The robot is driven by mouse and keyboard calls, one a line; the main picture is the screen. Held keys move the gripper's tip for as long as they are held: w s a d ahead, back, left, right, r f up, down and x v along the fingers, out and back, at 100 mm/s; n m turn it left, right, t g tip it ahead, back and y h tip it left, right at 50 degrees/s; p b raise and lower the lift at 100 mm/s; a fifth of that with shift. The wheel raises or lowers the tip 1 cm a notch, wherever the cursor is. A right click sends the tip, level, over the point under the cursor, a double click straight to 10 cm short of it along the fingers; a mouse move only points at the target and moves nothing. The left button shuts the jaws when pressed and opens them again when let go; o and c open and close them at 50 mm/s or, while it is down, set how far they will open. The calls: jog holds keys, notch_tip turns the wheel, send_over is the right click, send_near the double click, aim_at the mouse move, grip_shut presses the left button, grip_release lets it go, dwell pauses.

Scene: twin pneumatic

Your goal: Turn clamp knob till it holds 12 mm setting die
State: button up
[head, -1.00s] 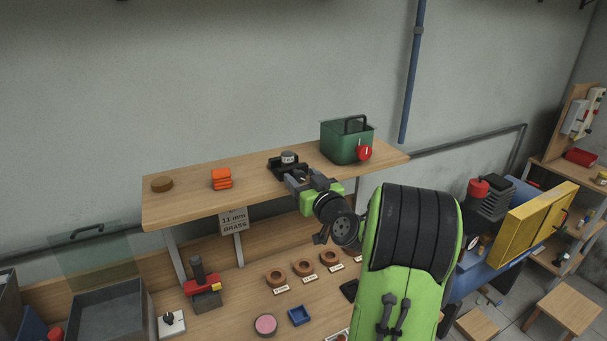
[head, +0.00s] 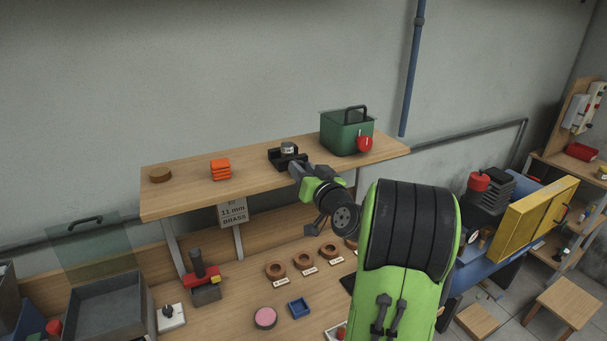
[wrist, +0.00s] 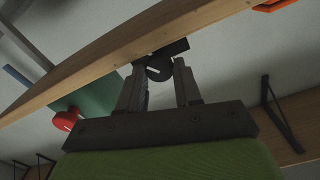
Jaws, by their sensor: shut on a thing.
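The clamp (head: 277,158) is a black block on the raised wooden shelf. A grey round piece with a pale label, which looks like the setting die (head: 289,147), sits in its top. I cannot read its size or see how tightly it is held. My gripper (head: 298,168) is at the clamp's front, coming from below right. In the wrist view its two fingers (wrist: 158,75) stand apart with the dark round clamp knob (wrist: 159,69) between their tips. The knob has a white mark. In the head view the knob is hidden by my gripper.
The shelf (head: 200,195) carries a brown disc (head: 160,175), orange blocks (head: 220,169) and a green box (head: 345,135) with a red knob. A sign (head: 233,212) reading 11 mm brass hangs below its front edge. Several brown rings lie on the bench (head: 235,310) below.

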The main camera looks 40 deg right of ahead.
jog(key=o, duration=1)
jog(key=shift+o, duration=0.2)
jog(key=b+v, duration=0.6)
jog(key=v, duration=0.9)
jog(key=shift+s, duration=0.35)
jog(key=shift+a, duration=0.15)
